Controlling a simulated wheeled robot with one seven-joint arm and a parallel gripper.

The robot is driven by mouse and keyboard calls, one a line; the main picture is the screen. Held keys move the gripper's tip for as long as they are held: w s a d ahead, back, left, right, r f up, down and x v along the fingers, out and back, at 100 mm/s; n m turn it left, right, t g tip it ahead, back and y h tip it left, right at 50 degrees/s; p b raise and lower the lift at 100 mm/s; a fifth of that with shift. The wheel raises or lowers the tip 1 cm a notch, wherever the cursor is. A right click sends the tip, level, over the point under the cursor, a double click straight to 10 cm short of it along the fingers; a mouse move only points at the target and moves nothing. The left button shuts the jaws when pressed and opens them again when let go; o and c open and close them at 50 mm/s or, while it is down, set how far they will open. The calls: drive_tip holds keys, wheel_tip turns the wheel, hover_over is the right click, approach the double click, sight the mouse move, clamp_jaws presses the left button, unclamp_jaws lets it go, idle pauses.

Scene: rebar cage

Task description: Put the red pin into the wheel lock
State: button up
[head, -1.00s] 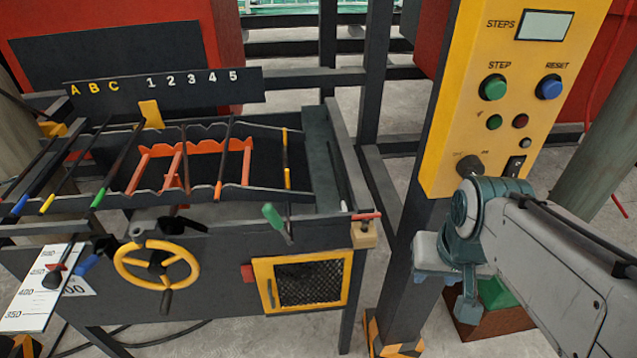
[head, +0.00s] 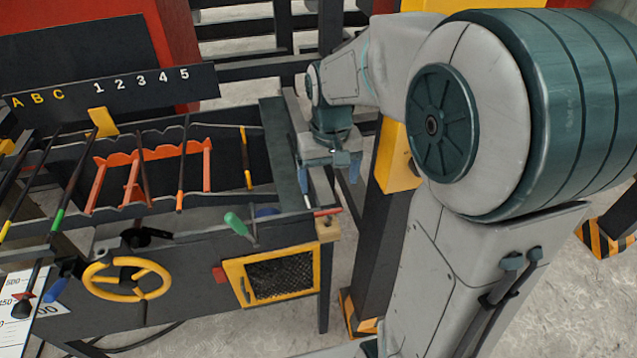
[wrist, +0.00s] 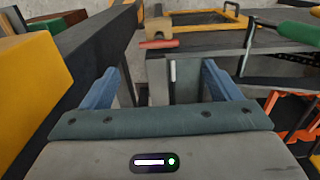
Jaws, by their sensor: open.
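The red pin (head: 327,212) lies level on a small wooden block (head: 328,230) at the right front corner of the machine. It also shows in the wrist view (wrist: 158,44), beyond my fingertips. My gripper (head: 329,174) is open and empty, above and a little behind the pin in the head view. In the wrist view its blue fingers (wrist: 160,76) stand apart with nothing between them. The yellow handwheel (head: 126,280) is on the machine's front at left. A black fitting (head: 148,236) sits above it; I cannot tell whether this is the wheel lock.
A green-handled lever (head: 237,224) stands left of the pin. A yellow-framed mesh door (head: 280,277) is below it. A dark post with a yellow control box (head: 393,160) stands right of my gripper. Orange racks with rods (head: 150,168) fill the machine's top.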

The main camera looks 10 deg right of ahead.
sight(328, 219)
drive_tip(key=f, duration=0.5)
drive_tip(key=w+f, duration=0.1)
drive_tip(key=f, duration=0.2)
drive_tip(key=shift+f, duration=0.25)
drive_tip(key=shift+s+d+f+p, duration=0.1)
drive_tip(key=shift+f+p, duration=0.1)
drive_tip(key=shift+f, duration=0.7)
drive_tip(key=shift+s+a+f+p, duration=0.15)
drive_tip(key=shift+f+p, duration=0.1)
drive_tip(key=shift+f, duration=0.65)
drive_tip(key=shift+s+d+f+p, duration=0.1)
drive_tip(key=shift+d+f+p, duration=0.1)
drive_tip(key=shift+f, duration=0.7)
drive_tip(key=c, duration=1.1)
